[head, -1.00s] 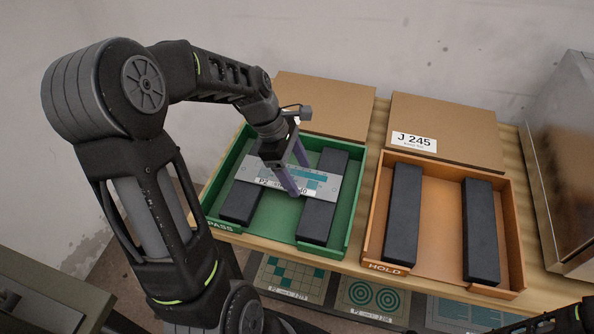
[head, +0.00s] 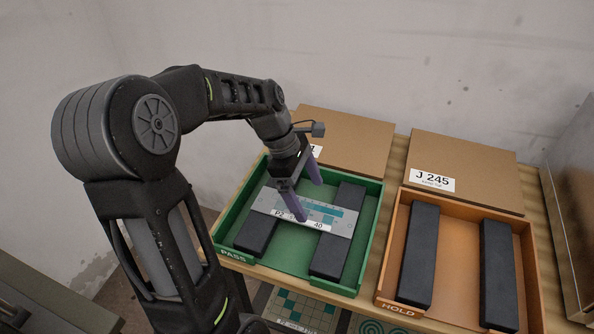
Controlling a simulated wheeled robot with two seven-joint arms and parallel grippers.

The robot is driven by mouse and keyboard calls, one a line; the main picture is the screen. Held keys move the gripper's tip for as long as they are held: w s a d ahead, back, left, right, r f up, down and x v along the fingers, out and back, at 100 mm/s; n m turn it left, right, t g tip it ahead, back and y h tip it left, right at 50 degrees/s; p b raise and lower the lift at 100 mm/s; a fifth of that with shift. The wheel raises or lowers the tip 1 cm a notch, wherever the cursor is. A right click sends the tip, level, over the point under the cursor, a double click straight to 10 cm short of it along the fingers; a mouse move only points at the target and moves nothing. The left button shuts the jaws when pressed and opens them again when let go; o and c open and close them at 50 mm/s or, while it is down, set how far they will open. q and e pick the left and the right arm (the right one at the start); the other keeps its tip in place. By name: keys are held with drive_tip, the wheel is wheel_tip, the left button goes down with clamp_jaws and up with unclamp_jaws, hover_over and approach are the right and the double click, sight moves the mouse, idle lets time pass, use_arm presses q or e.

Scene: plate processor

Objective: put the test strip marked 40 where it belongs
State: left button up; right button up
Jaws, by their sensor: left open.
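The test strip (head: 295,208) is a flat grey plate with teal patches and a white label that reads P2 and 40. It lies across two black bars (head: 256,236) in the green tray (head: 325,286) marked PASS. My left gripper (head: 310,201) is open, with its two purple fingers over the strip's middle. The fingers hide part of the strip; whether they touch it I cannot tell. My right gripper is not in view.
To the right stands an orange tray (head: 459,240) marked HOLD with two bare black bars (head: 418,254). Brown boards (head: 463,163) lie behind both trays, one labelled J 245. A metal box (head: 576,205) stands at the right edge. Patterned plates (head: 298,308) show below the front edge.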

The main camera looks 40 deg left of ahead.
use_arm(q)
drive_tip(key=v, duration=0.7)
drive_tip(key=shift+r, duration=0.3)
drive_tip(key=shift+s+a, duration=0.1)
